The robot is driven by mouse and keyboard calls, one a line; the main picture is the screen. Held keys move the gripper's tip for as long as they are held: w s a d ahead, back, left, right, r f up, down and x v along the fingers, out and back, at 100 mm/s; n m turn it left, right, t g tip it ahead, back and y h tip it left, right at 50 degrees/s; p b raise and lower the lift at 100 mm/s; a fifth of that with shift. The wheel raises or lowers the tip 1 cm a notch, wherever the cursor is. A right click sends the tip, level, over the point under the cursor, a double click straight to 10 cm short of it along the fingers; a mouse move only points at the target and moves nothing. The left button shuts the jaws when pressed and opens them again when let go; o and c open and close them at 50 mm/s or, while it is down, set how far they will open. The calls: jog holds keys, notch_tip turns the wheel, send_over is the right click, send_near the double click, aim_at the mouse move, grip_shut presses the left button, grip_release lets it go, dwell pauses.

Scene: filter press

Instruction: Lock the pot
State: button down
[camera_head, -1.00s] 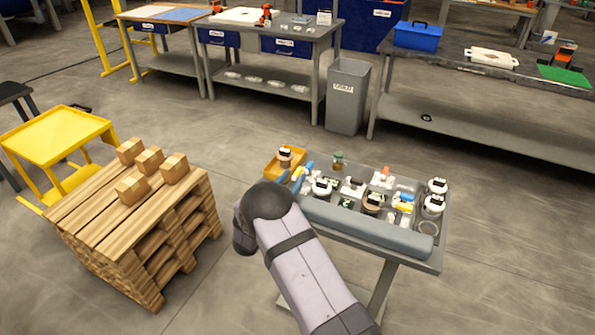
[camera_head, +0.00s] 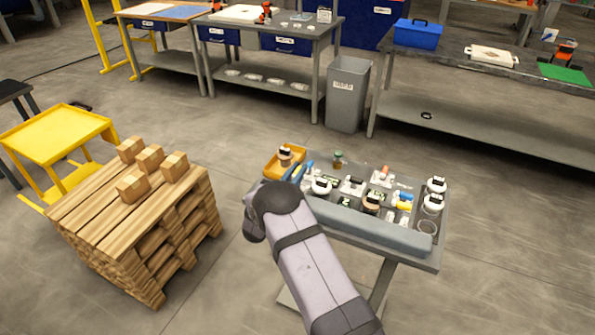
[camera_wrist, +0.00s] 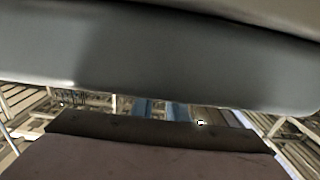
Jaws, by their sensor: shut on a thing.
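Several small pots with dark tops stand on a grey table (camera_head: 434,262); I cannot tell which one the task means. White ones are at the right edge (camera_head: 436,186), just in front of it (camera_head: 432,204), and towards the left (camera_head: 321,186). A brown one (camera_head: 371,203) is near the middle front, and another (camera_head: 285,155) is in an orange tray (camera_head: 271,167). I cannot make out my gripper's fingers or anything held in either view. In the wrist view a broad grey surface and a mauve-brown surface block most of the picture.
A small green-topped jar (camera_head: 338,159) stands near the table's back. A grey bin (camera_head: 346,95) and workbenches are behind. Floor between pallet and table is clear.

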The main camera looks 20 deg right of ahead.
jog(key=shift+n+t+y, duration=0.3)
jog(key=shift+y, duration=0.1)
jog(key=n+t+y, duration=0.1)
jog(key=y, duration=0.1)
jog(key=n+t+y+b, duration=0.1)
jog(key=n+t+y, duration=0.1)
jog(key=shift+s+d+f+n+y, duration=0.1)
jog(key=shift+f+n+y, duration=0.05)
jog(key=shift+n+y, duration=0.15)
jog(key=shift+n+t+y+b, duration=0.55)
jog(key=shift+n+y, duration=0.35)
jog(key=shift+y, duration=0.5)
jog(key=c, duration=1.7)
grip_release()
jog(key=shift+s, duration=0.1)
jog(key=shift+b+v, duration=0.75)
jog(key=shift+v, duration=2.8)
